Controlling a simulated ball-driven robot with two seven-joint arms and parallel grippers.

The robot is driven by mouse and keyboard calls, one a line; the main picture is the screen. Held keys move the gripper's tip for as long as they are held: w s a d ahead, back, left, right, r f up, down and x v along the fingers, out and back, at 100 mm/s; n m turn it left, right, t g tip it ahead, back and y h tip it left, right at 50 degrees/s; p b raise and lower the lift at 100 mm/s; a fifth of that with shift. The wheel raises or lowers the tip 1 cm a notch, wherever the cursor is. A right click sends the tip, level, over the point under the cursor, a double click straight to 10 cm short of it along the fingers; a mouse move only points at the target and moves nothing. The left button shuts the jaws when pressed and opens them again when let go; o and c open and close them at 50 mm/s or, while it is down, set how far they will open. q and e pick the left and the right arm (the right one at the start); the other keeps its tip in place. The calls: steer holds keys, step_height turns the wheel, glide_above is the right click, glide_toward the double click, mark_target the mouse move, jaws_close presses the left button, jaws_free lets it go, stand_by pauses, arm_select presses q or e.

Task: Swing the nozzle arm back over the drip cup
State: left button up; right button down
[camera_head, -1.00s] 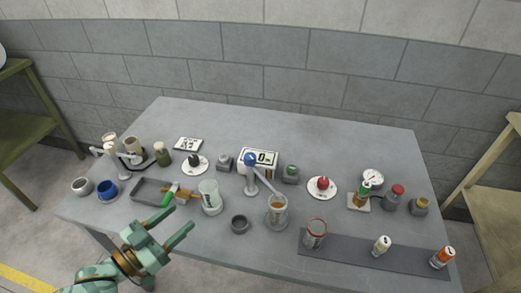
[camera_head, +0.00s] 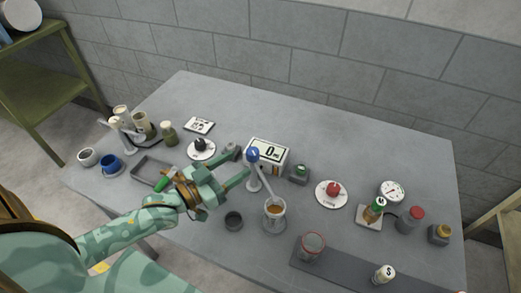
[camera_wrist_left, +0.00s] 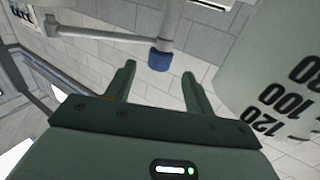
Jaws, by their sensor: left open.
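The nozzle arm is a grey bar (camera_head: 264,180) with a blue knob (camera_head: 253,154) on top of its post. Its free end reaches toward the front right, over a clear beaker (camera_head: 274,218) holding amber liquid. The drip cup, seemingly the small dark grey cup (camera_head: 234,220), stands to the left of that beaker, clear of the arm. My left gripper (camera_head: 238,166) is open and empty, just left of the post. In the left wrist view the blue knob (camera_wrist_left: 160,60) shows beyond and between the open fingertips (camera_wrist_left: 158,72). My right gripper is out of view.
A display box (camera_head: 268,152) stands behind the post. The back of the table is clear.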

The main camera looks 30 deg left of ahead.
arm_select(q)
steer(key=b+x, duration=0.1)
steer(key=x, duration=0.7)
steer(key=shift+w, duration=0.3)
